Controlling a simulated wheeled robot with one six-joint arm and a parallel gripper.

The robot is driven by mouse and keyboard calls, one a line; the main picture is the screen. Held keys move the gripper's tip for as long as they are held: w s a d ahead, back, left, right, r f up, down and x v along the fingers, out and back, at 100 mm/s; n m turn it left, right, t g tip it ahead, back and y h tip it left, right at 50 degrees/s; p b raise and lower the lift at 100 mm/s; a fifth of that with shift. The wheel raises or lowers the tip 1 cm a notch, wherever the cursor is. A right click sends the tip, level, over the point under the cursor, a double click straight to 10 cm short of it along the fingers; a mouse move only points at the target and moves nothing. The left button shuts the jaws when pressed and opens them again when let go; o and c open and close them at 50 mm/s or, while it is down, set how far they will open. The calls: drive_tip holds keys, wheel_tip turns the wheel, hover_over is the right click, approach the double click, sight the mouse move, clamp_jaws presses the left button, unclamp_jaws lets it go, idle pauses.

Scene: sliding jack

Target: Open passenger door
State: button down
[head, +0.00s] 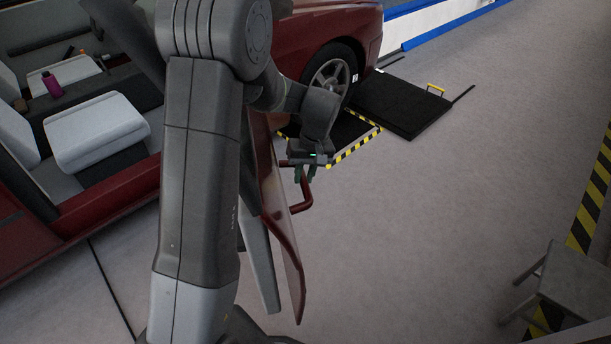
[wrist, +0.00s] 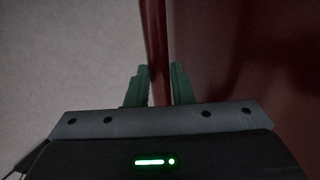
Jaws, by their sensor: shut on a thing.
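The red car's passenger door (head: 290,255) stands swung out from the body, with the car interior showing at left. A red bar-shaped handle (head: 301,200) sticks out from the door's outer face. My gripper (head: 305,174) is at this handle. In the wrist view, the green fingers of my gripper (wrist: 159,85) are shut on the red handle (wrist: 155,40), which runs between them. The dark red door panel (wrist: 250,50) fills the right side of that view. My arm hides part of the door and the door opening in the head view.
Inside the car are a light seat (head: 95,130) and a purple bottle (head: 52,84). A black ramp plate (head: 400,103) and striped floor marking (head: 355,147) lie by the front wheel (head: 332,75). A grey stool (head: 570,280) stands at lower right. The floor right of the door is clear.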

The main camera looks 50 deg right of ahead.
idle(0.3)
drive_tip(key=c, duration=1.3)
unclamp_jaws()
drive_tip(key=shift+w, duration=0.1)
drive_tip(key=shift+r, duration=0.1)
drive_tip(key=r, duration=0.4)
drive_tip(key=s+d+r, duration=0.1)
drive_tip(key=r, duration=0.4)
drive_tip(key=d+r, duration=0.1)
drive_tip(key=r, duration=0.3)
drive_tip(key=shift+s+d+r, duration=0.15)
drive_tip(key=shift+s+r, duration=0.05)
drive_tip(key=shift+s, duration=0.05)
